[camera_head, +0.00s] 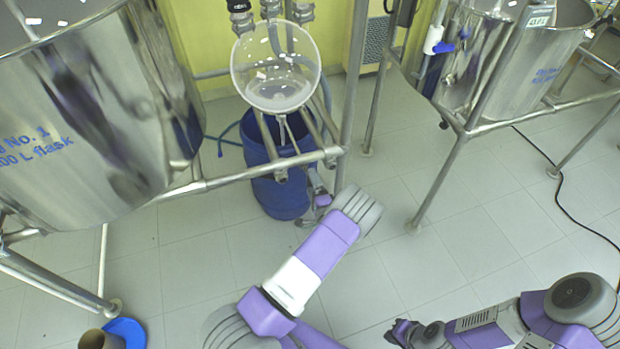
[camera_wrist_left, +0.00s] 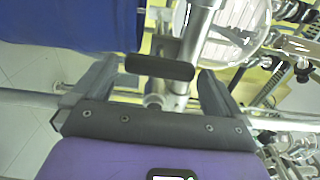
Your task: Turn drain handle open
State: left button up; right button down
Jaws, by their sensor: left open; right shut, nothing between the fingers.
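The drain handle (camera_wrist_left: 160,67) is a short black bar in the left wrist view, on a metal pipe fitting. My left gripper (camera_wrist_left: 155,82) is open, with one finger on each side of the handle; I cannot tell whether either touches it. In the head view the left gripper (camera_head: 318,194) is low beside the blue barrel, partly hidden by the frame and my wrist. The handle cannot be made out there. My right gripper (camera_head: 401,332) is shut and empty at the lower right, away from the frame.
A clear glass vessel (camera_head: 275,80) hangs above the blue barrel (camera_head: 276,200), with metal frame bars (camera_head: 255,171) close to the left gripper. A steel tank (camera_head: 90,110) stands left and another (camera_head: 520,60) at the upper right.

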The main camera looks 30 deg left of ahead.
pick_arm(q)
jog(key=v, duration=0.4)
jog(key=shift+s+d+p, duration=0.2)
jog(key=shift+p, duration=0.15)
